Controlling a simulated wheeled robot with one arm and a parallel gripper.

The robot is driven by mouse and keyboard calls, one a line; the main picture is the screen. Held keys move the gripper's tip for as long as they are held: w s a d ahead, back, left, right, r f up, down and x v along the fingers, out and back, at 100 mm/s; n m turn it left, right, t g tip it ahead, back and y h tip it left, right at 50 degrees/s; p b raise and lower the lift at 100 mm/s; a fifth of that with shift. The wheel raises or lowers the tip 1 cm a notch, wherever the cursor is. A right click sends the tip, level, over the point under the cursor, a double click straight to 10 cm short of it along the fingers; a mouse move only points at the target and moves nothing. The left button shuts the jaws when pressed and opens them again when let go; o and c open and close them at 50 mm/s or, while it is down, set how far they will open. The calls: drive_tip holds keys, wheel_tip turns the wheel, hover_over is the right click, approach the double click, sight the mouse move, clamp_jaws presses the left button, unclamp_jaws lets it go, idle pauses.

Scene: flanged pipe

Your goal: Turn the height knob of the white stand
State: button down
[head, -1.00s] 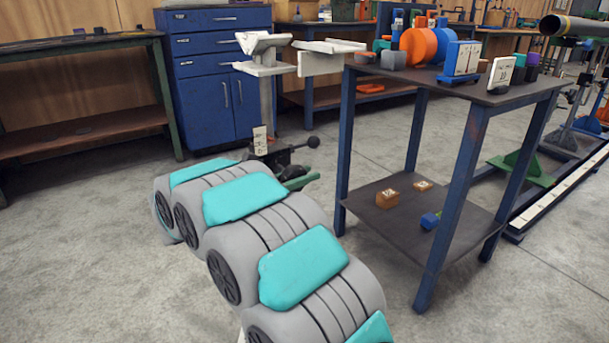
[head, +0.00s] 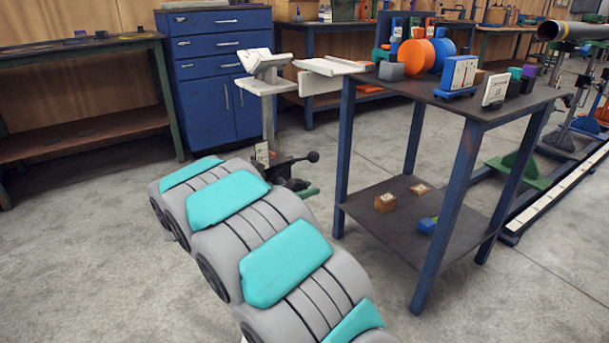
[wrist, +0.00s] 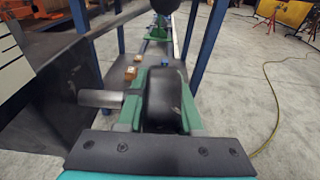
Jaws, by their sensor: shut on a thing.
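The white stand (head: 268,88) stands beyond my arm in the head view, with a V-shaped white top on a grey column. In the wrist view its height knob (wrist: 163,98) is a black, rounded grip with a silver shaft (wrist: 101,98) just to its left. My gripper (wrist: 163,101) has green jaws on both sides of the black knob and is shut on it. In the head view only a little of the green jaw shows low beside the stand, and my arm hides most of the knob. A black ball-ended lever (head: 313,156) sticks out to the right of the stand.
A blue-legged table (head: 448,105) with discs and blocks stands close on the right. Its lower shelf (head: 400,220) holds small blocks. A white channel-shaped piece (head: 333,66) juts out near the stand's top. A blue cabinet (head: 215,70) stands behind. Open floor lies at left.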

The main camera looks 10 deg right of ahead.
drive_tip(key=y+p, duration=0.2)
drive_tip(key=p, duration=0.2)
drive_tip(key=shift+g+p, duration=0.3)
drive_tip(key=shift+g, duration=0.1)
drive_tip(key=shift+f+y+p, duration=0.3)
drive_tip(key=shift+f+y, duration=0.1)
drive_tip(key=c, duration=0.6)
unclamp_jaws()
drive_tip(key=shift+o, duration=0.2)
drive_tip(key=shift+a, duration=0.1)
drive_tip(key=v, duration=0.8)
